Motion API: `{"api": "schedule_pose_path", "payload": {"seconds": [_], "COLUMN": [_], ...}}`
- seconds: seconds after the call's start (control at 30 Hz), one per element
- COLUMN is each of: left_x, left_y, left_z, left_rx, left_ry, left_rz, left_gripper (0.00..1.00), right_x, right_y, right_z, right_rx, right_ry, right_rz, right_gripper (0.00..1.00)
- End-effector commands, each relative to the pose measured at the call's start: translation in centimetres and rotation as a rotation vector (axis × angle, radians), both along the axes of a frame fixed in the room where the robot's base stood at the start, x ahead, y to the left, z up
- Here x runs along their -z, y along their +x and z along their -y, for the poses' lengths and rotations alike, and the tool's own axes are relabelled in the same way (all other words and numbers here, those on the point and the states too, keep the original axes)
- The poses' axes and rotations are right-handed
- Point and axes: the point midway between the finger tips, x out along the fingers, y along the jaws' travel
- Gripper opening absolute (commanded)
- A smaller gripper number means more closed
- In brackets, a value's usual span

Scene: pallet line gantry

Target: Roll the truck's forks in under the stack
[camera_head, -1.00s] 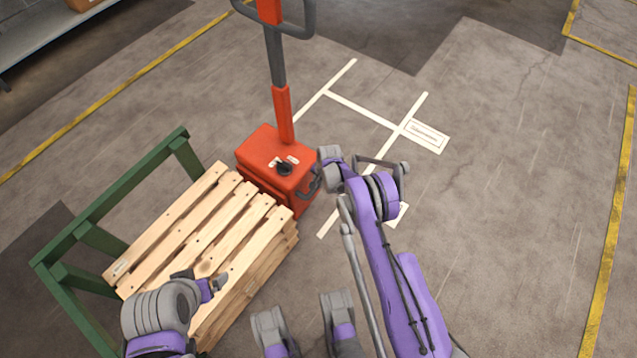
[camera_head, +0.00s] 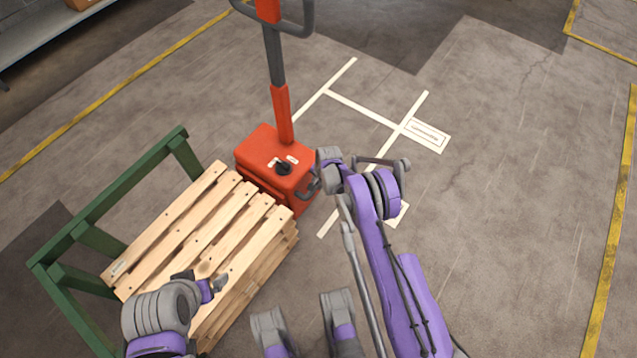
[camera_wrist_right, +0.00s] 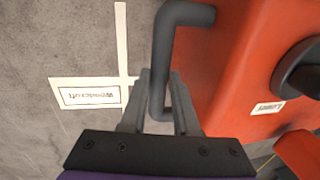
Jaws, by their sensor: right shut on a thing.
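The red pallet truck (camera_head: 262,155) stands upright at the upper middle, its body close against the far end of the stack. Its forks are hidden. The stack of wooden pallets (camera_head: 170,240) lies at the lower left. My right gripper (camera_head: 316,182) is shut on the dark side handle (camera_wrist_right: 164,60) of the truck, which runs between its fingers in the right wrist view. My left gripper (camera_head: 203,281) is over the near part of the stack. Its jaws are too unclear to tell open from shut, and so is any contact with the wood.
A green frame (camera_head: 105,202) runs along the left and lower-left sides of the stack. White floor lines (camera_head: 360,108) with a label lie right of the truck. The floor at the right is clear up to a yellow line (camera_head: 606,250). A shelf (camera_head: 45,35) stands at the upper left.

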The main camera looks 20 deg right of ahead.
Motion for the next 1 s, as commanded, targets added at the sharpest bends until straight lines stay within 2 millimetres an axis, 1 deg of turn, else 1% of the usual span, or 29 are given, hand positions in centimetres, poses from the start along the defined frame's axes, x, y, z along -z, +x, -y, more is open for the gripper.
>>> {"api": "schedule_pose_path", "payload": {"seconds": [0.03,0.27,0.3,0.43,0.47,0.77,0.87,0.97,1.0], "left_x": [0.4,0.3,0.3,0.3,0.3,0.2,0.0,-0.5,-0.7], "left_y": [0.0,0.0,0.0,0.0,0.0,0.0,0.0,-0.1,-0.1], "left_z": [0.0,0.0,0.0,0.0,0.0,0.0,0.0,0.0,0.0], "left_rx": [0.0,0.0,0.0,0.0,0.0,0.0,0.0,0.0,0.0], "left_ry": [0.0,0.0,0.0,0.0,0.0,0.0,0.0,0.0,0.0], "left_rz": [-0.001,-0.001,-0.001,-0.001,-0.001,-0.001,0.0,0.002,0.002], "left_gripper": [0.95,0.95,0.95,0.95,0.95,0.95,0.95,0.95,0.95], "right_x": [0.3,0.2,0.2,0.2,0.2,0.0,-0.9,-2.6,-3.5], "right_y": [-0.7,-0.8,-0.8,-0.7,-0.7,-0.6,-0.7,-1.0,-1.1], "right_z": [-1.0,-1.1,-1.1,-1.0,-1.0,-0.9,-0.7,-0.5,-0.4], "right_rx": [-0.008,-0.009,-0.008,-0.007,-0.007,-0.006,-0.005,-0.005,-0.005], "right_ry": [0.009,0.01,0.011,0.01,0.01,0.008,0.007,0.008,0.008], "right_rz": [-0.017,-0.017,-0.018,-0.016,-0.015,-0.013,-0.012,-0.011,-0.011], "right_gripper": [0.0,0.0,0.33,0.56,0.59,0.59,0.59,0.59,0.59]}}
